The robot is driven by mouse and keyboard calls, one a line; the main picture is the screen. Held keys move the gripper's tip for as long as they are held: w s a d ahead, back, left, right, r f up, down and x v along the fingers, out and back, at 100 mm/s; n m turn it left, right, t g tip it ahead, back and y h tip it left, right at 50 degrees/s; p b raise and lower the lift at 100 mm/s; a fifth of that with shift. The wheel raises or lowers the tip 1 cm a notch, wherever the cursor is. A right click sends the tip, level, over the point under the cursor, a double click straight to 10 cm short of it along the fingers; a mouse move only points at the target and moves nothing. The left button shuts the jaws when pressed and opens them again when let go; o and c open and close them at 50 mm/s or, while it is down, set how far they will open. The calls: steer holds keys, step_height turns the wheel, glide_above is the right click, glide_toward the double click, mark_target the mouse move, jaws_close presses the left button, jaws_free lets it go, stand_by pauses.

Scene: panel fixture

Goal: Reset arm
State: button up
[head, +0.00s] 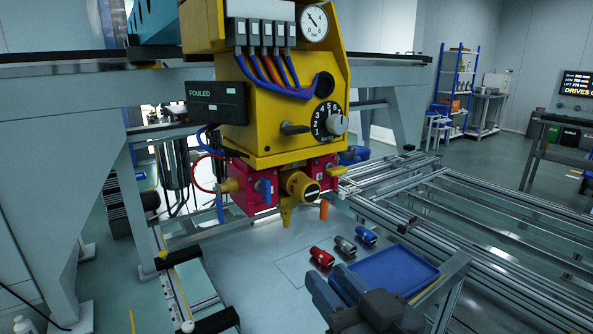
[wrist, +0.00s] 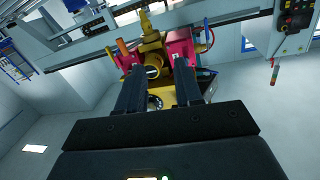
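My gripper (head: 327,274) is at the lower middle of the head view, in front of the panel fixture and below it. Its two dark fingers stand apart in the wrist view (wrist: 159,82), with nothing held between them. The yellow panel fixture (head: 262,125) hangs at the centre of the head view, with a gauge, a numbered dial, coloured hoses and a box labelled FOULED. Red blocks and a round yellow fitting (head: 302,187) are at its lower end. In the wrist view the fixture appears inverted beyond my fingers, with the yellow fitting (wrist: 153,63) between them.
A blue tray (head: 398,270) lies beside my gripper. Red (head: 321,257), grey (head: 345,246) and blue (head: 366,235) cylindrical parts lie behind it. Metal rails (head: 480,225) run along the right. A large grey frame (head: 75,140) stands at left. Open floor shows at far right.

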steer(key=s+d+f+m+h, duration=0.25)
steer(key=s+d+f, duration=0.3)
steer(key=s, duration=0.35)
steer(key=s+d+f+m+h, duration=0.25)
steer(key=s+d+f, duration=0.3)
steer(key=s, duration=0.35)
steer(key=s+d+h, duration=0.1)
steer(key=s+d, duration=0.1)
steer(key=s, duration=0.6)
steer(key=s+d+n+g+h+p, duration=0.1)
steer(key=s+d, duration=0.2)
steer(key=s, duration=0.6)
steer(key=shift+s+d+r+h, duration=0.25)
steer(key=shift+d+r+h, duration=0.05)
